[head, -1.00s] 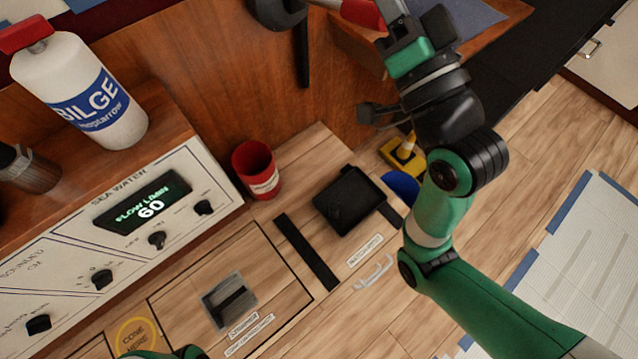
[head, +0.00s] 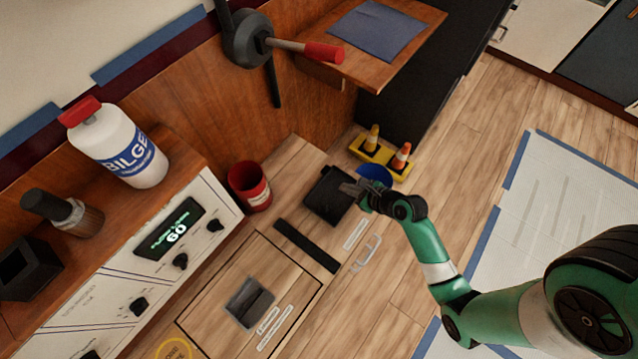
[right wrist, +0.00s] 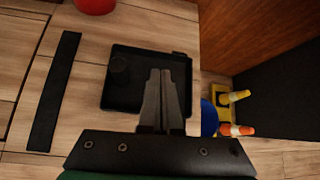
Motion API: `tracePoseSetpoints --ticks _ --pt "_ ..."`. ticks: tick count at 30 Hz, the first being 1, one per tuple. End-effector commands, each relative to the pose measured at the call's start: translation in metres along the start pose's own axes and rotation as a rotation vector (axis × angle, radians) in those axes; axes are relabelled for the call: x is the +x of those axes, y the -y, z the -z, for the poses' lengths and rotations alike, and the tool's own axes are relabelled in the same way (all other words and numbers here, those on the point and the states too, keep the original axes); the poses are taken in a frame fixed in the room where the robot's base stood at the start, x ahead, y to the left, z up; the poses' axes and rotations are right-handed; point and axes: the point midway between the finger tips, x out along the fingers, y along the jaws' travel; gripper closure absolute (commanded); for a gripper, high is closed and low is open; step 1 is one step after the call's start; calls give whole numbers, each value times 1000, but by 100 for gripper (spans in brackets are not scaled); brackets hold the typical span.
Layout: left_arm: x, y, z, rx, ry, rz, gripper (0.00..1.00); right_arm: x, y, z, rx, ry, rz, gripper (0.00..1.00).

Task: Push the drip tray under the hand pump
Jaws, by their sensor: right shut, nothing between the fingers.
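The drip tray is a black, square, shallow tray (head: 322,200) on the wooden bench top, near its right edge; it also shows in the right wrist view (right wrist: 120,82). The hand pump (head: 245,42) is a dark round body with a red-ended lever, fixed to the wood panel above and left of the tray in the head view. My right gripper (head: 348,187) is shut and empty at the tray's right side. In the right wrist view its fingertips (right wrist: 160,74) overlap the tray; I cannot tell whether they touch it. My left gripper is out of view.
A red cup (head: 250,187) stands left of the tray. A black strip (head: 306,246) lies in front. A blue round item (head: 376,174) and a yellow holder with small cones (head: 380,156) are just beyond the bench's right edge. Bare wood lies between cup and tray.

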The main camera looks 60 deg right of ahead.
Motion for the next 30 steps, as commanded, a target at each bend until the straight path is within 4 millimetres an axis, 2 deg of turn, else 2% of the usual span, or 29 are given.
tracePoseSetpoints --ticks 1,3,8,11,14,25,30 --pt "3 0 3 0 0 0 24 -5 -6 22 105 -40 -11 100" --pt "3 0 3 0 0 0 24 -8 -12 38 193 -68 -19 100" --pt "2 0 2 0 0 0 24 -5 -14 43 219 -74 -21 100" --pt "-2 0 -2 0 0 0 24 3 -14 44 216 -72 -21 100" --pt "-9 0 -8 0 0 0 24 18 -15 46 212 -71 -21 100" --pt "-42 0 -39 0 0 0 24 99 -17 52 210 -70 -21 100" --pt "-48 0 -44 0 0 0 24 116 -13 31 209 -69 -20 100"
